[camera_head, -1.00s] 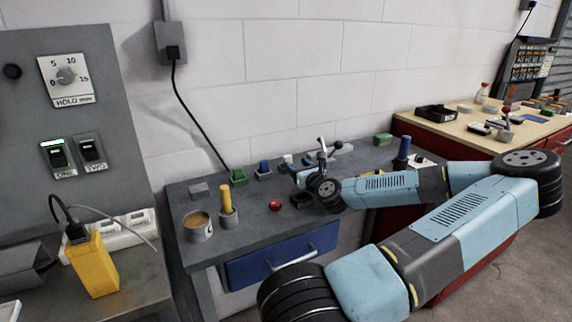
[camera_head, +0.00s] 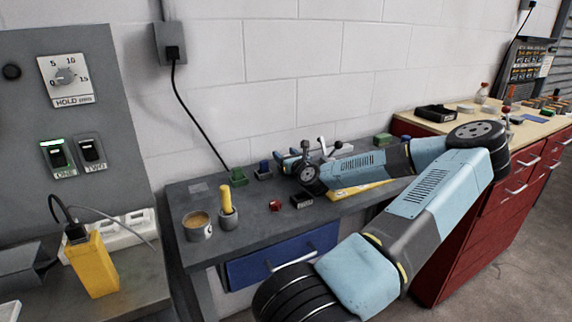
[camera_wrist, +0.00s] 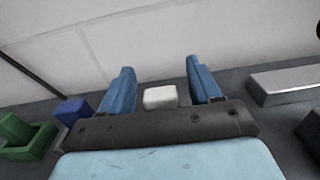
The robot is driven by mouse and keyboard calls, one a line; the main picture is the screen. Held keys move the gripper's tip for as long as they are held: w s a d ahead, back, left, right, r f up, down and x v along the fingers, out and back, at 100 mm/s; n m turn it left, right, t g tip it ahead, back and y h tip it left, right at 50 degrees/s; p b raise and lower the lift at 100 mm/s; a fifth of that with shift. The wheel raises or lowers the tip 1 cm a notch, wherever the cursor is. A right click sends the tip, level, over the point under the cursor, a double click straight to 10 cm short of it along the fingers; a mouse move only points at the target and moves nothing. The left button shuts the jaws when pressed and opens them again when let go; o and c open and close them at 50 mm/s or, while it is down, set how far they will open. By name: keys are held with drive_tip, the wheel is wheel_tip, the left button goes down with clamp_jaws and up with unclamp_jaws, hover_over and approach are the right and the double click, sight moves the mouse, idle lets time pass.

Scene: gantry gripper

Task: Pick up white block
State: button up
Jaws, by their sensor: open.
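The white block (camera_wrist: 160,97) shows in the wrist view on the grey bench. It lies between the two blue fingers of my gripper (camera_wrist: 159,65) as seen from the wrist, a little nearer the left finger. My gripper is open, with a gap on both sides of the block; I cannot tell how far above the bench the fingertips are. In the head view my gripper (camera_head: 285,158) is at the back of the grey bench, and the block is hidden behind it.
In the wrist view a blue block (camera_wrist: 73,110) and green holder (camera_wrist: 35,140) are left, a silver bar (camera_wrist: 288,85) right. In the head view a lever device (camera_head: 324,148) stands beside my wrist. A tin (camera_head: 197,226) and yellow-handled tool (camera_head: 226,198) are at the front left.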

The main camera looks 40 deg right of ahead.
drive_tip(key=shift+w, duration=0.15)
drive_tip(key=shift+c, duration=0.4)
drive_tip(key=c, duration=1)
drive_tip(key=shift+r, duration=0.1)
